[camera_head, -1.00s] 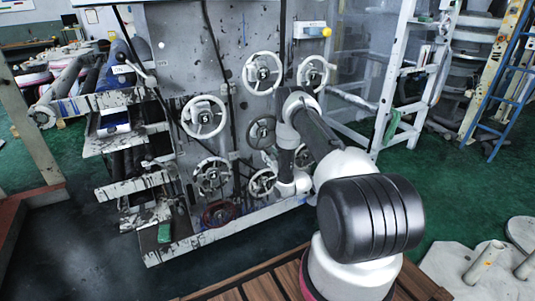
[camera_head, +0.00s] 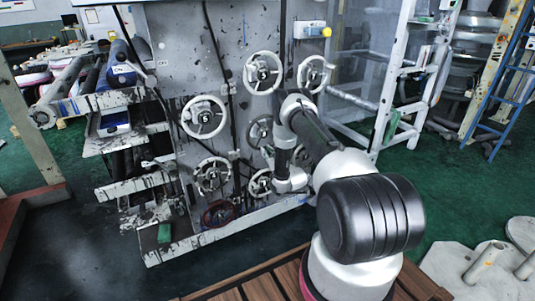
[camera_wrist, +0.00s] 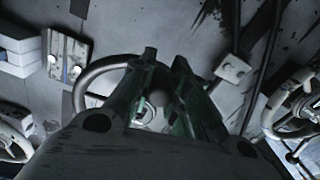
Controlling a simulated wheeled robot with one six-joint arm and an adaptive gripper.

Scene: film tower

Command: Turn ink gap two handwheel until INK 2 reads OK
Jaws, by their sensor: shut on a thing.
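In the wrist view my gripper (camera_wrist: 165,88) has its two dark green fingers closed around a small round knob (camera_wrist: 157,98). The knob is in front of a grey handwheel (camera_wrist: 86,82), whose rim curves behind the fingers. My gripper hides much of this wheel. In the head view my arm covers part of the machine's right side, near a shaded handwheel (camera_head: 259,132) and a low handwheel (camera_head: 260,183). I cannot tell from the markings which wheel is ink gap two. No INK 2 reading is legible in either view.
Other handwheels stand close by: an upper middle one (camera_head: 263,72), an upper right one (camera_head: 314,73) and a left one (camera_head: 204,117). A yellow-buttoned box (camera_head: 311,30) sits above. A white frame (camera_head: 404,75) rises to the right. Green floor (camera_head: 450,195) is open there.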

